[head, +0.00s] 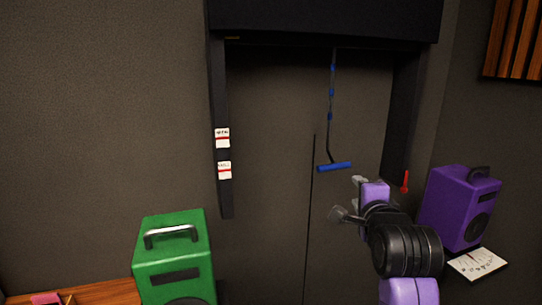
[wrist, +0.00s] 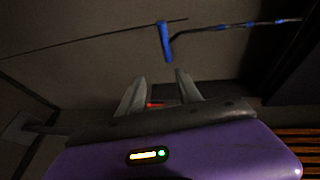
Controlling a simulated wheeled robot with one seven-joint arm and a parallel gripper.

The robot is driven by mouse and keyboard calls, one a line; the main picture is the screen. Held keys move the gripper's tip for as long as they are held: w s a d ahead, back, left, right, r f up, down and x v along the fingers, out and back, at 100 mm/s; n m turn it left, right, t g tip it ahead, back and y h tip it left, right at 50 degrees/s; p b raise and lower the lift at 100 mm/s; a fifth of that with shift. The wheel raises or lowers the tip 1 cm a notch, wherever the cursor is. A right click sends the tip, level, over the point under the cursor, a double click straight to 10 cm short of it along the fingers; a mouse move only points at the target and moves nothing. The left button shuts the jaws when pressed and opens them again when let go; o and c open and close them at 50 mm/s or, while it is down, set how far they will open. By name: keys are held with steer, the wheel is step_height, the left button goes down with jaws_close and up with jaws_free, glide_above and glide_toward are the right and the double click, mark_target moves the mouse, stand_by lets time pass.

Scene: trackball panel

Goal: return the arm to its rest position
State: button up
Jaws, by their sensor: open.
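My gripper (head: 349,198) is raised at the lower right of centre in the head view, in front of the dark recess. Its two grey fingers are apart and empty; they also show in the wrist view (wrist: 158,94). The purple and black links of my arm are behind it. A blue-handled hanging rod (head: 334,167) hangs in the recess above my gripper, apart from it. The blue handle also shows beyond the fingertips in the wrist view (wrist: 165,42).
A green speaker-like box (head: 172,257) stands at the lower left, and a purple one (head: 460,208) at the right beside my arm. A white sheet (head: 476,263) lies below the purple box. A small red thing (head: 405,181) is on the right frame post.

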steer(key=s+r+n+t, duration=0.4)
steer(key=r+n, duration=0.1)
steer(key=n, duration=0.2)
steer(key=s+f+n+y, duration=0.1)
steer(key=s+f+n, duration=0.4)
steer(key=s+f, duration=0.5)
steer(key=s+f+n+y, duration=0.1)
steer(key=s+f+n, duration=0.5)
steer(key=s, duration=0.6)
steer(key=s+f+g, duration=0.1)
steer(key=s+f, duration=0.3)
steer(key=s, duration=0.5)
steer(key=s+f+g, duration=0.2)
steer(key=s+f, duration=0.2)
steer(key=s, duration=0.6)
steer(key=s+f+g, duration=0.2)
steer(key=s+f, duration=0.2)
steer(key=s, duration=0.5)
steer(key=shift+s+a+h+b, duration=0.15)
steer(key=shift+s+h+b, duration=0.15)
steer(key=shift+s+b, duration=0.1)
